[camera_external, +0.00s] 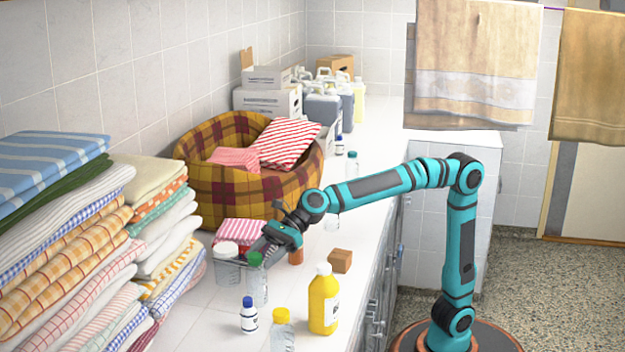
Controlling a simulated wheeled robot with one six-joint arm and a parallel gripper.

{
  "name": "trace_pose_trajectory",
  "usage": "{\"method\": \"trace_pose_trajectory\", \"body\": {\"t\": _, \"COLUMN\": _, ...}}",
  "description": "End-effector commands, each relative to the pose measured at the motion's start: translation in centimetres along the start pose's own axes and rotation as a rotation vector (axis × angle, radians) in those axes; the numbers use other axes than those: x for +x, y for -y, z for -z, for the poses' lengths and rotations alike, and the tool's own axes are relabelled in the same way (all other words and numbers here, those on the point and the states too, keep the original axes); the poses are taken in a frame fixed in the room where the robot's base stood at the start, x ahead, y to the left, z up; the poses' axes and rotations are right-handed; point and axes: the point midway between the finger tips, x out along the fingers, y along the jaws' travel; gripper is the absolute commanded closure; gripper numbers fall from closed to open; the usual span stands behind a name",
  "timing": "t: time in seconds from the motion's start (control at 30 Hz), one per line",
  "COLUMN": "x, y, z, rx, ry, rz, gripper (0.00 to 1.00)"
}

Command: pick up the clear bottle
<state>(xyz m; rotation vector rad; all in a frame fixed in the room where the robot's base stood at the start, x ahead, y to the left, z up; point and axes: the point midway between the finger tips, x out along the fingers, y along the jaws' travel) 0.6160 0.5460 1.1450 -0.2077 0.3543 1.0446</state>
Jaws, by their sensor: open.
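A clear bottle with a green cap (257,287) stands upright on the white counter, beside a small clear container. Another clear bottle, with a yellow cap (282,336), stands nearer the front edge of the picture. A third clear-looking bottle with a teal cap (352,166) stands far back on the counter. My gripper (258,247) is open, its dark fingers pointing left and down, close to the green cap. I cannot tell whether the fingers touch the bottle or only overlap it in the picture.
Towel stacks (60,235) fill the left. A plaid basket (200,185) stands behind my gripper.

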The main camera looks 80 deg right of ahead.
Motion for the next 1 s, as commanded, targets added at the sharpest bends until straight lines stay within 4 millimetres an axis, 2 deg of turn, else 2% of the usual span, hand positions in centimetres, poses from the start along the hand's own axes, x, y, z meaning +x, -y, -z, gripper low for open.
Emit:
{"method": "trace_pose_trajectory", "body": {"t": 0.3, "x": 4.0, "y": 0.2, "z": 0.0, "rx": 0.001, "ry": -0.002, "rz": -0.001, "gripper": 0.42}}
{"method": "trace_pose_trajectory", "body": {"t": 0.57, "x": 4.5, "y": 0.2, "z": -0.1, "rx": 0.0, "ry": 0.0, "rz": 0.0, "gripper": 0.42}}
{"method": "trace_pose_trajectory", "body": {"t": 0.6, "x": 4.5, "y": 0.2, "z": -0.1, "rx": 0.0, "ry": 0.0, "rz": 0.0, "gripper": 0.44}}
{"method": "trace_pose_trajectory", "body": {"t": 0.9, "x": 4.5, "y": 0.2, "z": -0.1, "rx": 0.0, "ry": -0.001, "rz": 0.0, "gripper": 1.0}}
{"method": "trace_pose_trajectory", "body": {"t": 1.0, "x": 4.5, "y": 0.2, "z": -0.1, "rx": 0.0, "ry": 0.0, "rz": 0.0, "gripper": 1.0}}
